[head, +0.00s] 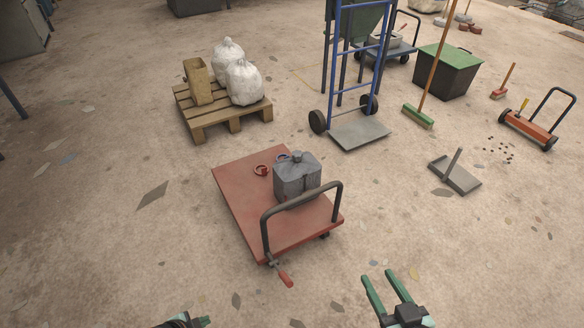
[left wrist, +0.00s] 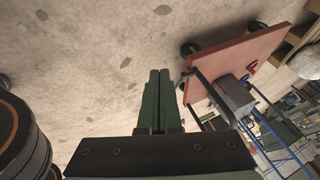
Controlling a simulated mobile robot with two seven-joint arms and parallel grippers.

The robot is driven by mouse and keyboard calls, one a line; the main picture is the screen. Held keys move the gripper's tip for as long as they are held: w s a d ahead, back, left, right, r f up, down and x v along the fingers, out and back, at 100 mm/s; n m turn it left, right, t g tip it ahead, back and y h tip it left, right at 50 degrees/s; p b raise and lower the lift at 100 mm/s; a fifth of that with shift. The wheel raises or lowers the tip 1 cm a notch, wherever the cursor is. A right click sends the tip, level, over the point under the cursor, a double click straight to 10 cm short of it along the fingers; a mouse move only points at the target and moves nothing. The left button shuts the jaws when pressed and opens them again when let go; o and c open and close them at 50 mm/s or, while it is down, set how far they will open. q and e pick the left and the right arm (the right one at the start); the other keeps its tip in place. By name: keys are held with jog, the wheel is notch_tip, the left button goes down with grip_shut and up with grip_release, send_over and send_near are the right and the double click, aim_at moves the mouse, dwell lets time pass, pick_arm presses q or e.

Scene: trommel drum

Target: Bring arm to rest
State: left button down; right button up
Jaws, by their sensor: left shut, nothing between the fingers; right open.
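My left gripper (head: 201,321) shows only in part at the bottom edge of the head view. In the left wrist view its two green fingers (left wrist: 157,98) are pressed together with nothing between them, above bare floor. My right gripper (head: 388,290) is at the bottom right of centre in the head view. Its two green fingers stand apart and it is empty. Both grippers are clear of the red platform cart (head: 240,196), which also shows at the right of the left wrist view (left wrist: 235,60).
A red-handled lever (head: 284,278) hangs at the cart's front. Behind are a pallet (head: 226,118) with white sacks, a blue hand truck (head: 360,134) and a dustpan (head: 456,180). The left foreground floor is clear.

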pick_arm(q)
jog(key=w+d+r+n+t+h, duration=0.1)
jog(key=d+r+n+t, duration=0.2)
jog(key=r, duration=0.6)
jog(key=w+d+r+n+t, duration=0.15)
jog(key=d+r, duration=0.35)
jog(key=r, duration=0.5)
jog(key=d+r+n+t+h, duration=0.1)
jog(key=d+r+n+t, duration=0.25)
jog(key=r, duration=0.55)
jog(key=s+a+r+n+g+y+p, duration=0.1)
jog(key=s+r+g+p, duration=0.3)
jog(key=p, duration=1.7)
notch_tip(320, 180, up, 3)
jog(key=s+n, duration=0.1)
jog(key=s, duration=0.1)
jog(key=shift+s+a+y, duration=0.2)
jog(key=shift+s+y, duration=0.1)
pick_arm(e)
jog(key=s+d+r+m+g+h, duration=0.1)
jog(key=s+d+r+g, duration=0.1)
jog(key=s+r, duration=0.4)
jog(key=shift+s+r+m+g, duration=0.25)
jog(key=shift+s+g, duration=0.25)
jog(key=shift+g, duration=0.4)
jog(key=shift+f, duration=0.1)
